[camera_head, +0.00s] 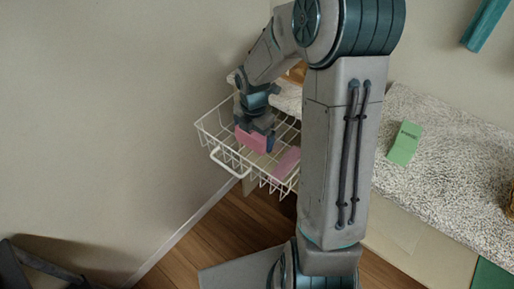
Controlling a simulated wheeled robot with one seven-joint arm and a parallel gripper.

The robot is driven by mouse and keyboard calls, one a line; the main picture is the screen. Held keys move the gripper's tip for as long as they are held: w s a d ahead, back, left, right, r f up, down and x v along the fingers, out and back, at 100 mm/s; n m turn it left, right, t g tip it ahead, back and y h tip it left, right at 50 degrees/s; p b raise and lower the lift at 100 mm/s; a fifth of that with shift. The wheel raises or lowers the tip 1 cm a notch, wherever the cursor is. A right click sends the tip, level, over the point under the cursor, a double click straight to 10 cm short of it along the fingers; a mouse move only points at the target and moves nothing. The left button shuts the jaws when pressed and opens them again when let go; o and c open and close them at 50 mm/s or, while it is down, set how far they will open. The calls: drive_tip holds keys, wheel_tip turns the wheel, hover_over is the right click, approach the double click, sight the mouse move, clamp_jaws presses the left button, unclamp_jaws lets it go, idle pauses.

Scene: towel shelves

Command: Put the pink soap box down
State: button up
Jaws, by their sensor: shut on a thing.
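My gripper (256,128) is at the white wire basket (216,131), shut on a pink soap box (251,139). The held box is over the left part of the basket. I cannot tell whether it touches the basket floor. A second pink box (287,163) lies in the basket, to the right and nearer the front. My arm hides the basket's right side and part of what is behind it.
A speckled counter (446,160) runs along the right, with a green box (405,143) on it. A teal bar (485,24) is on the wall at top right. A plain wall (90,110) is close on the left. Wooden floor (225,225) shows below the basket.

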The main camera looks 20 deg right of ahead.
sight(254, 154)
drive_tip(key=shift+f+b, duration=0.35)
drive_tip(key=shift+f, duration=2.3)
drive_tip(key=shift+f, duration=0.1)
